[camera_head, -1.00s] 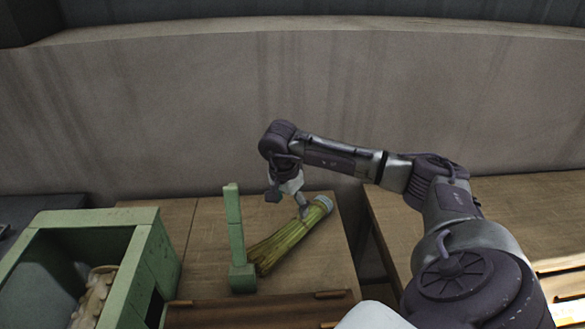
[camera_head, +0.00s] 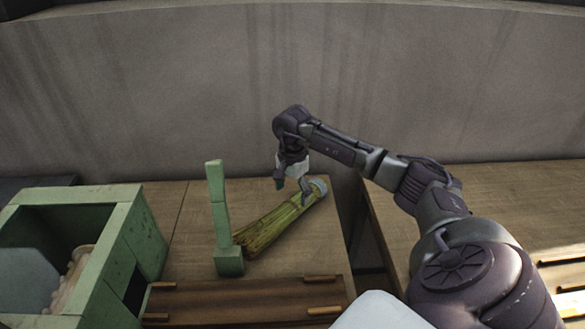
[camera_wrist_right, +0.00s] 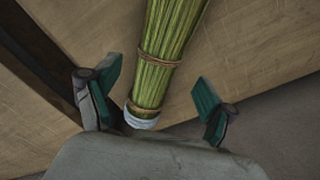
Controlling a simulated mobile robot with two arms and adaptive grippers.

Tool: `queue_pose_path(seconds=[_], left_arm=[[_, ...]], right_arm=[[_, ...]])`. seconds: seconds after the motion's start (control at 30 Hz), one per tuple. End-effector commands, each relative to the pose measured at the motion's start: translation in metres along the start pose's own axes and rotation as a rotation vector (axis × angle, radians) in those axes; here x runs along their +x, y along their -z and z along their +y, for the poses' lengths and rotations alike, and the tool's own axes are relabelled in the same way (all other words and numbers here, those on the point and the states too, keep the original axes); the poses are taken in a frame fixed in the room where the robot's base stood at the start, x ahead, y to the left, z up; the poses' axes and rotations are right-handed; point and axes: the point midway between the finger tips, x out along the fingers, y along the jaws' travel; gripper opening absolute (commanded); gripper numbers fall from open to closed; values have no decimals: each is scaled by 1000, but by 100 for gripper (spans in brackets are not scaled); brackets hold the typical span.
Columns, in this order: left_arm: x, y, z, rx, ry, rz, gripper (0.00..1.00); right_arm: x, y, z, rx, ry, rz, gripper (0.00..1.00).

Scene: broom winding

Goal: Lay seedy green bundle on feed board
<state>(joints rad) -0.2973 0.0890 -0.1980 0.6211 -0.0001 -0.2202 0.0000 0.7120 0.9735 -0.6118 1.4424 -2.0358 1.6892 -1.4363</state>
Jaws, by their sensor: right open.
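The seedy green bundle (camera_head: 270,227) lies slantwise on the wooden table, its pale-capped end (camera_head: 319,187) at the back right. My right gripper (camera_head: 293,192) is open at that end. In the right wrist view the bundle (camera_wrist_right: 168,65), tied with two cords, lies between the spread green-padded fingers of the gripper (camera_wrist_right: 155,97), with gaps on both sides. The wrist housing hides part beyond the pale cap. A dark brown board (camera_head: 245,300), seemingly the feed board, lies at the table's front. My left gripper is not in view.
A green upright post (camera_head: 219,215) stands at the bundle's front left end. A green open box (camera_head: 125,250) stands at the left. Another wooden table (camera_head: 480,205) lies right, across a gap. A wall closes the back.

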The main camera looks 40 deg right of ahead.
Motion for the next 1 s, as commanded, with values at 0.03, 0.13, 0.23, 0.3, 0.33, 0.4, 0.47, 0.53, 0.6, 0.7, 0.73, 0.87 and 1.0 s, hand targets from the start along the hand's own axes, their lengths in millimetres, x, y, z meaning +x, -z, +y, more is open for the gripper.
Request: queue_pose_path(seconds=[0.03,0.13,0.23,0.3,0.33,0.4,0.47,0.53,0.6,0.7,0.73,0.87,1.0], left_arm=[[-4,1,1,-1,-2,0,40],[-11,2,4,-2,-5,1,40],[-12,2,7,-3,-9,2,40],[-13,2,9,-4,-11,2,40],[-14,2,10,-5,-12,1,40],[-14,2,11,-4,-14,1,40],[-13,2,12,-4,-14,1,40],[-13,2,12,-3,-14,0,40],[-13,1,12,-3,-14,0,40],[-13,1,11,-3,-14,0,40],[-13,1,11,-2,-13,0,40],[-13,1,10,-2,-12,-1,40],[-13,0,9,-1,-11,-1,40]], right_arm=[[6,-2,1,-1,-5,-2,83],[21,-3,3,-1,-6,-3,83],[36,-3,3,0,-4,-3,83],[43,-3,3,0,-3,-2,83],[45,-3,2,0,-2,-2,83],[48,-2,2,-1,-1,-1,83],[48,-2,2,-2,0,-1,83],[48,-2,2,-2,0,0,83],[48,-2,2,-2,-1,0,82],[48,-2,2,-1,-1,0,65],[48,-2,2,-1,-1,0,60],[48,-2,2,-1,-1,0,38],[48,-2,2,-1,-1,0,15]])
